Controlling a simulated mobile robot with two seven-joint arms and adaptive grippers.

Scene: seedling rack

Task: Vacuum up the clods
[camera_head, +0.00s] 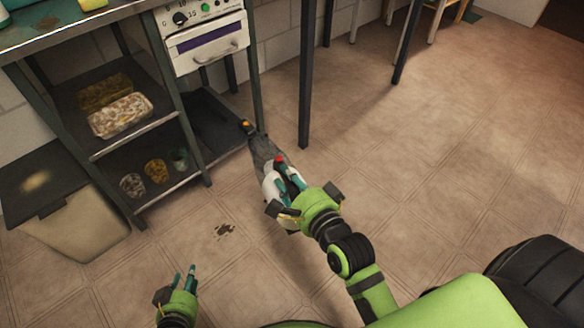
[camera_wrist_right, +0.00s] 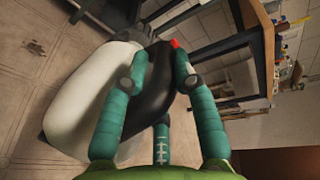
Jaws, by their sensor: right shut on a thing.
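Dark brown clods (camera_head: 225,230) lie in a small patch on the tiled floor, in front of the rack. My right gripper (camera_head: 285,180) is shut on a white and dark hand-held vacuum (camera_head: 269,187) with a red button. The vacuum's grey nozzle points away toward the rack's foot, up and right of the clods in the head view. In the right wrist view my fingers wrap the vacuum's dark handle (camera_wrist_right: 148,85), beside its white body (camera_wrist_right: 85,105). My left gripper (camera_head: 185,276) is empty, its fingers apart, low over the floor below and left of the clods.
A metal rack (camera_head: 172,189) holds trays and small pots on its shelves. A lidded beige bin (camera_head: 85,230) stands left of the clods. A small dark thing with an orange top (camera_head: 247,127) is near the nozzle. A dark table leg (camera_head: 306,75) stands beyond; the floor at right is clear.

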